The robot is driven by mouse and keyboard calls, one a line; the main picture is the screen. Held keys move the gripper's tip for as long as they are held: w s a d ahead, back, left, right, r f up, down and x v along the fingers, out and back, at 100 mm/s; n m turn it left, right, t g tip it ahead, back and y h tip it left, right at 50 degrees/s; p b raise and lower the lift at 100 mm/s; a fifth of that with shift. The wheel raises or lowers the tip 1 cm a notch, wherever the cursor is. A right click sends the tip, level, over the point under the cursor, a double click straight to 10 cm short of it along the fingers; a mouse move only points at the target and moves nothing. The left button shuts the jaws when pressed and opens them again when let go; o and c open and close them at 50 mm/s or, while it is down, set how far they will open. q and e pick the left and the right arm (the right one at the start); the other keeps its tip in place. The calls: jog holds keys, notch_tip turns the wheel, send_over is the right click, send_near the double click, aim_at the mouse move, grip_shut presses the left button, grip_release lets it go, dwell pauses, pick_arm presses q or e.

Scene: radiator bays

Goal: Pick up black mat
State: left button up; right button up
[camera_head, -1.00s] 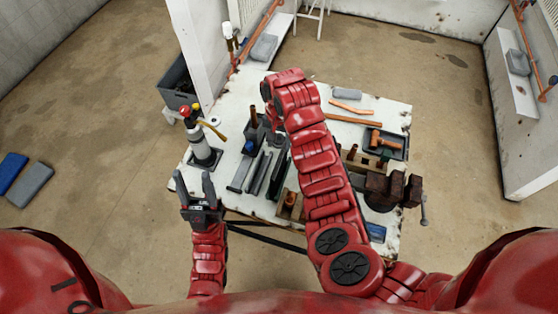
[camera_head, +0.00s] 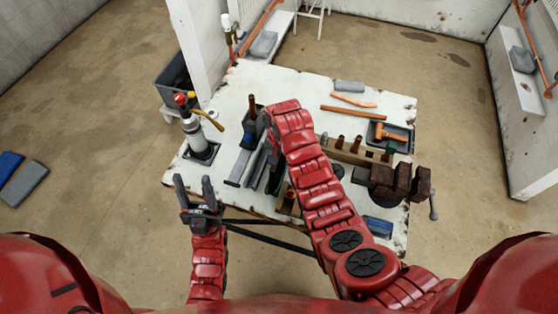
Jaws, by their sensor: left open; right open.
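No flat thing in view is plainly a black mat. The closest match is a dark grey mat (camera_head: 25,184) lying flat on the floor at the far left, beside a blue mat (camera_head: 9,164). My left gripper (camera_head: 193,183) is open and empty, pointing up the picture, just off the near left corner of the workbench, well to the right of the floor mats. My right arm (camera_head: 318,185) reaches over the middle of the workbench.

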jog(key=shift+f, duration=0.85)
jog(key=shift+c, duration=0.3)
grip_shut()
